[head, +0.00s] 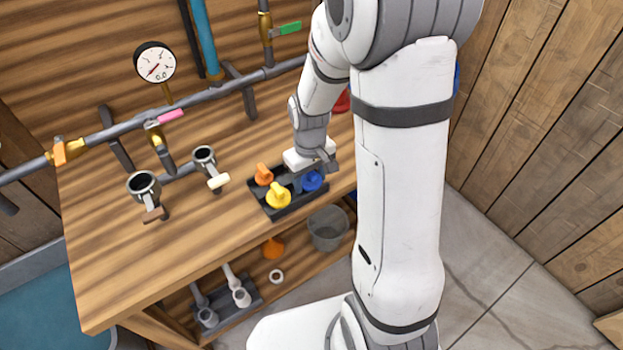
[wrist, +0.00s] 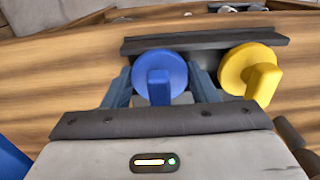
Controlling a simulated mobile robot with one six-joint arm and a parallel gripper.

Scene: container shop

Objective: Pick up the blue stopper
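The blue stopper (head: 312,181) sits in the right part of a dark tray (head: 294,212) on the wooden bench. In the wrist view, the blue stopper (wrist: 159,80) shows its round disc and raised grip tab. My gripper (wrist: 161,86) is open, with one finger on each side of the stopper. Gaps show between the fingers and the tab; whether a finger touches the disc's edge I cannot tell. In the head view, my gripper (head: 325,160) is just above and behind the stopper, and its fingers are partly hidden.
A yellow stopper (head: 278,196) and an orange stopper (head: 264,175) share the tray. A pipe with a gauge (head: 155,62) runs behind. A grey bucket (head: 327,228) is below the bench's front edge.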

